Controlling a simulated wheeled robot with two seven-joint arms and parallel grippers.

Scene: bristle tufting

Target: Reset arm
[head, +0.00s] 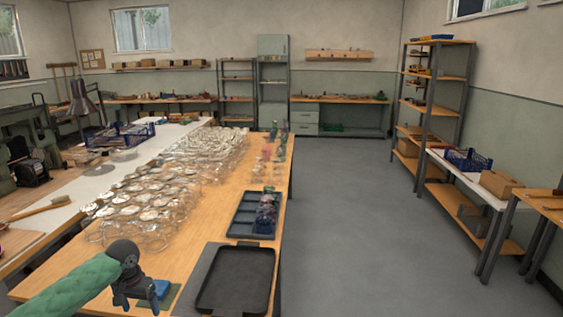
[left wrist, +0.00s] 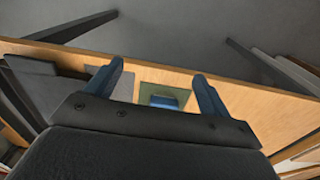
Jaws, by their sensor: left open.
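My left gripper (head: 137,292) comes in from the lower left on a green-sleeved arm. It is over the near end of the wooden table (head: 190,262), open and empty. In the left wrist view its two blue fingers (left wrist: 158,85) stand wide apart. A blue block (left wrist: 164,101) on a green mat (left wrist: 148,92) shows between and beyond them. In the head view the blue block (head: 159,288) and green mat (head: 170,297) lie just right of the fingers, partly hidden by them. My right gripper is in neither view.
A black tray (head: 236,280) lies right of the left gripper. A dark compartment tray (head: 240,222) with small items is behind it. Many clear glass-like objects (head: 150,195) crowd the table's left and middle. The grey floor (head: 365,220) to the right is clear.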

